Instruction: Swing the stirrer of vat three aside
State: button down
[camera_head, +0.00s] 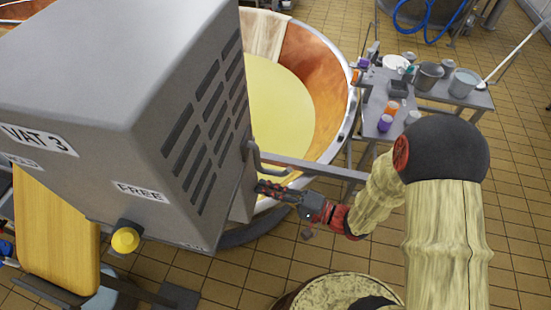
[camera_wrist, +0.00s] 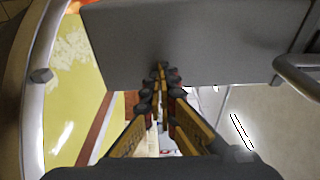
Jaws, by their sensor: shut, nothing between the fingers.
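The stirrer's grey housing (camera_head: 130,90), labelled VAT 3, fills the left of the head view. It has slotted vents, a FREE label (camera_head: 140,192) and a yellow knob (camera_head: 125,240) below. A bent grey handle (camera_head: 254,155) stands out from its right side; a similar bent bar shows at the right of the wrist view (camera_wrist: 297,78). My gripper (camera_head: 262,187) is shut and empty, its tips close to the housing's lower right side, below the handle. In the wrist view, the closed fingers (camera_wrist: 161,72) overlap a grey panel (camera_wrist: 200,40); contact cannot be told.
The copper vat (camera_head: 325,75) holds pale yellow liquid (camera_head: 275,105) behind the housing. A grey bar (camera_head: 315,168) crosses above my gripper. A side table (camera_head: 375,105) with cups and pots stands at right. A wooden board (camera_head: 55,235) is at lower left, a round container (camera_head: 335,292) at bottom.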

jog(key=s, duration=0.2)
jog(key=s+a, duration=0.1)
jog(key=s, duration=0.2)
jog(key=s+a, duration=0.1)
jog(key=s, duration=0.1)
jog(key=shift+s+a, duration=0.25)
jog(key=shift+s, duration=0.15)
jog(key=shift+w+d, duration=0.1)
jog(key=shift+w, duration=0.25)
jog(key=shift+s, duration=0.25)
jog(key=shift+s+d+f, duration=0.1)
jog(key=shift+d, duration=0.05)
jog(key=shift+s+d, duration=0.15)
jog(key=shift+d, duration=0.05)
send_near(249, 209)
jog(key=shift+w+v, duration=0.25)
jog(key=shift+v, duration=1.7)
jog(key=shift+s+d, duration=0.3)
jog(key=shift+d, duration=0.3)
